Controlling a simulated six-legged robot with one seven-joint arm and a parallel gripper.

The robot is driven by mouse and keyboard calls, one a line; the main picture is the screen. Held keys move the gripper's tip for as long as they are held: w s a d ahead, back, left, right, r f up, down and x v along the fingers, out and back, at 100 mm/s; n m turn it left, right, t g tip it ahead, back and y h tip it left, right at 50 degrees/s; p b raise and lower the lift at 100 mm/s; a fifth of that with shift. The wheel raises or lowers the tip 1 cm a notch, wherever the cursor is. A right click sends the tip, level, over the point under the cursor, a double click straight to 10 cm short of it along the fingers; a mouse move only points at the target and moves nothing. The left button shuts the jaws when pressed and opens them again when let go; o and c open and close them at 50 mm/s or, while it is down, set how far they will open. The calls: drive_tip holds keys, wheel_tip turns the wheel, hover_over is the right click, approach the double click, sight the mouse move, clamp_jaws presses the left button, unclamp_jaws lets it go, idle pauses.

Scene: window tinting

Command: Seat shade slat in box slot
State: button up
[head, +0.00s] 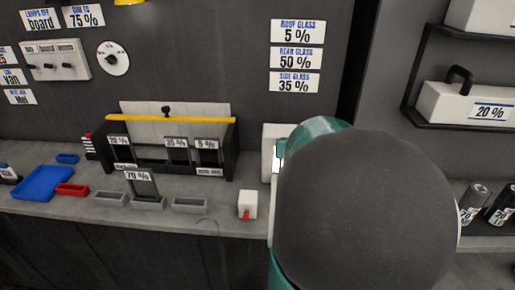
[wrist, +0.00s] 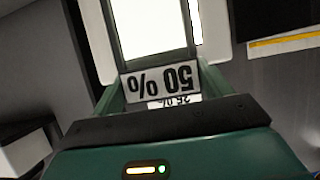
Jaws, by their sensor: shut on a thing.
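In the wrist view my gripper (wrist: 163,98) is shut on a shade slat (wrist: 163,78) with a 50% label, which reads upside down there. A second, smaller label, apparently 25%, shows just below it. A bright white area shows through the slat's framed pane. In the head view the slotted box (head: 230,160) stands on the bench, with slats marked 20% (head: 120,142), 35% (head: 177,144) and 5% (head: 207,145). A gap shows between the 20% and 35% slats. My arm hides the gripper and held slat in the head view, so their distance from the box cannot be told.
A 70% slat (head: 140,182) stands in a grey holder in front of the box. Grey trays (head: 190,205), a red tray (head: 72,190), a blue tray (head: 40,183) and a white block (head: 247,204) sit on the bench. A yellow bar (head: 170,120) runs along the box's top.

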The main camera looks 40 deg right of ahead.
drive_tip(key=shift+f, duration=0.95)
wheel_tip(320, 180, down, 5)
drive_tip(key=shift+s+a, duration=0.1)
drive_tip(key=c, duration=0.7)
drive_tip(key=o, duration=1.7)
drive_tip(key=shift+o, duration=1.2)
drive_tip(key=shift+r, duration=0.2)
drive_tip(key=shift+r, duration=0.15)
